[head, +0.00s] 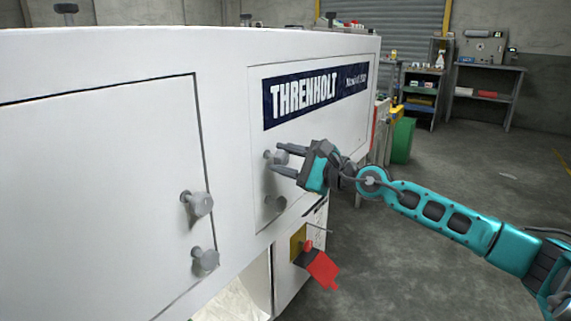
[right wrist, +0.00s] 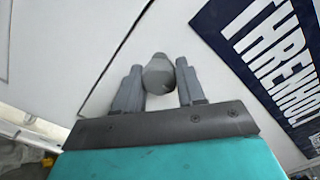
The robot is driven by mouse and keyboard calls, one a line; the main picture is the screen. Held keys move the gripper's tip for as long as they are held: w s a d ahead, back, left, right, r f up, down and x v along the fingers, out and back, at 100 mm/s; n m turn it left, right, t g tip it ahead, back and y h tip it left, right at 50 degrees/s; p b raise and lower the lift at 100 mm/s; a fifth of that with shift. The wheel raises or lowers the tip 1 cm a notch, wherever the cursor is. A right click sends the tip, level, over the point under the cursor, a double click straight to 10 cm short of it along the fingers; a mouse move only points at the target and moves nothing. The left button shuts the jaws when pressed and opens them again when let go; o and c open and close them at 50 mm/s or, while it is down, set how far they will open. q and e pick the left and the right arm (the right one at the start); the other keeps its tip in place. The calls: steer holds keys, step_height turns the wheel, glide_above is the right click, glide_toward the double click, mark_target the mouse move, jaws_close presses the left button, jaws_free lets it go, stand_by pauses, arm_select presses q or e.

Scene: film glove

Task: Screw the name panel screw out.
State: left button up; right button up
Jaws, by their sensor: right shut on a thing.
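The name panel (head: 345,130) is a white plate with a dark blue THRENHOLT sign (head: 305,92) on the side of a large white machine. A grey knob-headed screw, the name panel screw (head: 281,157), sits at its left edge, below the sign. My right gripper (head: 276,158) is shut on this screw, one finger on each side of it. In the right wrist view the rounded screw head (right wrist: 159,72) lies between the two grey fingers. A second grey knob screw (head: 275,203) sits lower on the same panel. My left gripper is not in view.
A left panel has two knob screws (head: 199,203) and (head: 205,260). Shelves (head: 487,88) and a green bin (head: 402,140) stand at the back.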

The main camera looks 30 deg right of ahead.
steer(key=shift+r, duration=0.1)
stand_by(0.4)
steer(key=o, duration=1.1)
steer(key=shift+w, duration=0.1)
steer(key=shift+c, duration=0.2)
